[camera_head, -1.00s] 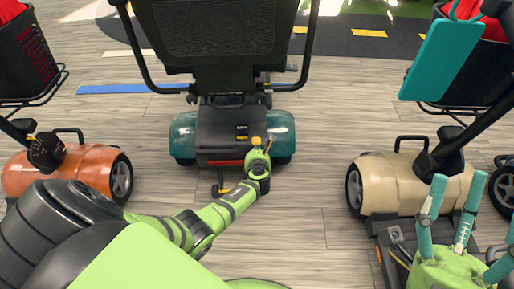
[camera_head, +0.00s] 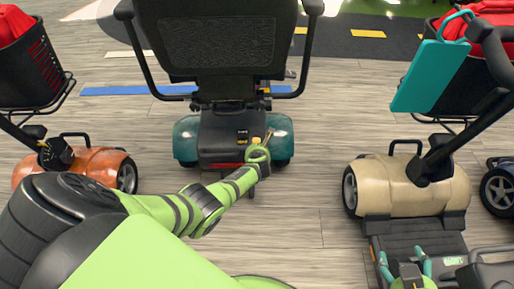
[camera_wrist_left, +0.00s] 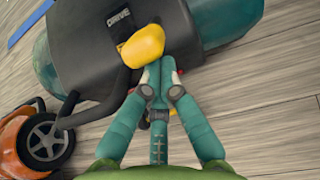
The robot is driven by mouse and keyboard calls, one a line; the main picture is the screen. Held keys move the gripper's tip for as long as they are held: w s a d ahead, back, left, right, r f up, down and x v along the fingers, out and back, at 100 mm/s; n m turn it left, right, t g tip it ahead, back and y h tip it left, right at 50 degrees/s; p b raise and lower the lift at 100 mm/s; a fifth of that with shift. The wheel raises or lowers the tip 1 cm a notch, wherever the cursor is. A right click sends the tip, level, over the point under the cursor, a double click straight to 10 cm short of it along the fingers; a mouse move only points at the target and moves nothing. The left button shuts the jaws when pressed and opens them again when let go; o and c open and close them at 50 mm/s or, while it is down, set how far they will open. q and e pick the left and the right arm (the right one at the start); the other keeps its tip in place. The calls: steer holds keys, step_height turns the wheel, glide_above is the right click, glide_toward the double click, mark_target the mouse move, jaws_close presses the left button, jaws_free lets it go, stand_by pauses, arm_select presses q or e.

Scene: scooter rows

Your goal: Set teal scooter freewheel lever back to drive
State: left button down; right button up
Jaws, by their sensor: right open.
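The teal scooter (camera_head: 188,138) stands at centre with its rear toward me. Its black rear housing (camera_head: 222,138) carries small yellow labels, and the word DRIVE shows on it in the left wrist view. The yellow lever knob (camera_wrist_left: 143,47) sits at the housing's edge, right below that word. My left gripper (camera_wrist_left: 160,72) has its teal fingertips together right by the knob; whether they touch it or its stem is hidden. In the head view the left gripper (camera_head: 262,158) is small and overlaps the housing's right side. My right gripper (camera_head: 405,264) is open and empty, low at right.
An orange scooter (camera_head: 100,166) stands at left and a tan scooter (camera_head: 408,190) at right, its black deck (camera_head: 415,240) by my right gripper. A teal tag (camera_head: 430,76) hangs above the tan one. Bare wood floor (camera_head: 300,215) lies between.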

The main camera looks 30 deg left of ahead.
mark_target(257, 139)
arm_select(q)
steer(key=shift+w+a+r+p, duration=0.3)
steer(key=shift+w+r+p, duration=0.1)
steer(key=shift+r+p, duration=0.4)
steer(key=shift+w, duration=0.1)
steer(key=shift+w+a+r+p, duration=0.25)
steer(key=shift+w+r+p, duration=0.05)
steer(key=shift+r+p, duration=0.05)
arm_select(e)
steer(key=s+d+f+g+h, duration=0.1)
steer(key=s+d+f+g, duration=0.2)
steer(key=s+f+g, duration=0.3)
steer(key=shift+s+d+f+m+g+h, duration=0.35)
steer(key=shift+s+f, duration=0.3)
steer(key=shift+s, duration=1.15)
steer(key=shift+f, duration=0.1)
arm_select(q)
steer(key=shift+w+a+r, duration=0.1)
steer(key=shift+w+r, duration=0.1)
arm_select(e)
steer(key=shift+w, duration=0.1)
